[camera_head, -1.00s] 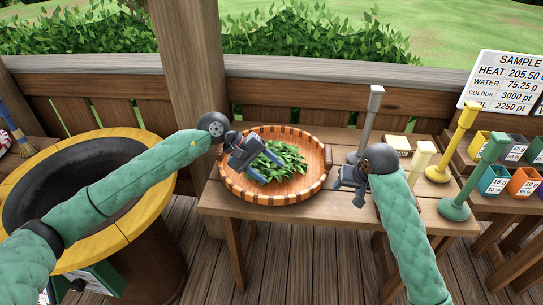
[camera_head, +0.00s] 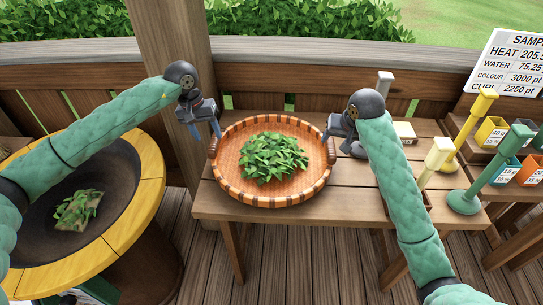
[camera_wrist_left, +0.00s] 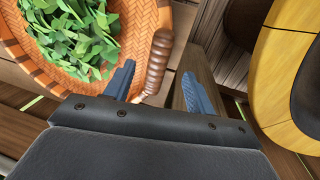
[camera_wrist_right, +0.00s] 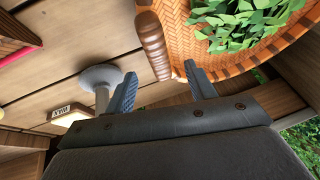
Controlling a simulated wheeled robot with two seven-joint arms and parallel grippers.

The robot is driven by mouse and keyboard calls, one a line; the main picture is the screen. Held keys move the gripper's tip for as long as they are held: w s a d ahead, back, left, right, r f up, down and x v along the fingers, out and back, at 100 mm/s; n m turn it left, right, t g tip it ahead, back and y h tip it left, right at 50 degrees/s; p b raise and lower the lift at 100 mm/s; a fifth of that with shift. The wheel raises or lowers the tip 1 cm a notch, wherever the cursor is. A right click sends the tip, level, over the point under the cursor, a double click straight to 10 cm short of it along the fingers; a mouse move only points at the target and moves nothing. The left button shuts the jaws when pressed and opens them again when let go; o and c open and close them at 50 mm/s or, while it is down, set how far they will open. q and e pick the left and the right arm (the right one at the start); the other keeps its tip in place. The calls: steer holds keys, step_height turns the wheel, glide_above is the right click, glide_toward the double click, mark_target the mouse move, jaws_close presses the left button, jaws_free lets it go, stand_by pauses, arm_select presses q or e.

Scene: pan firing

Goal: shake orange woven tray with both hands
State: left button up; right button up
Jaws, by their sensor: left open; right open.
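The orange woven tray (camera_head: 232,180) sits on the wooden table with a heap of green leaves (camera_head: 272,158) in it. Brown handles stick out at its left and right sides. My left gripper (camera_head: 205,132) is open at the tray's left side. In the left wrist view the left handle (camera_wrist_left: 158,62) lies between the open fingers (camera_wrist_left: 158,88), nearer one of them. My right gripper (camera_head: 332,133) is open at the tray's right side. In the right wrist view the right handle (camera_wrist_right: 154,45) lies ahead, between the lines of the open fingers (camera_wrist_right: 160,85). Neither gripper is closed on a handle.
A wok (camera_head: 120,165) with a yellow rim (camera_head: 150,195) stands at left, some leaves inside. Yellow (camera_head: 468,125) and green (camera_head: 487,175) stands, coloured boxes (camera_head: 491,132) and a sign (camera_head: 510,65) are at right. A grey post (camera_head: 384,82) stands behind my right gripper.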

mark_target(212, 144)
arm_select(q)
steer(key=shift+s+d+f, duration=0.1)
steer(key=shift+d+f, duration=0.1)
steer(key=shift+f, duration=0.9)
steer(key=shift+d+f, duration=0.25)
steer(key=shift+f, duration=0.8)
steer(key=shift+s+d+f, duration=0.1)
steer(key=shift+d+f, duration=0.1)
steer(key=shift+f, duration=0.9)
arm_select(e)
steer(key=shift+x, duration=3.3)
arm_select(q)
steer(key=shift+c, duration=0.2)
arm_select(e)
steer(key=shift+c, duration=0.2)
arm_select(q)
jaws_close()
arm_select(e)
steer(key=shift+d, duration=0.1)
jaws_close()
arm_select(q)
steer(key=shift+w, duration=0.1)
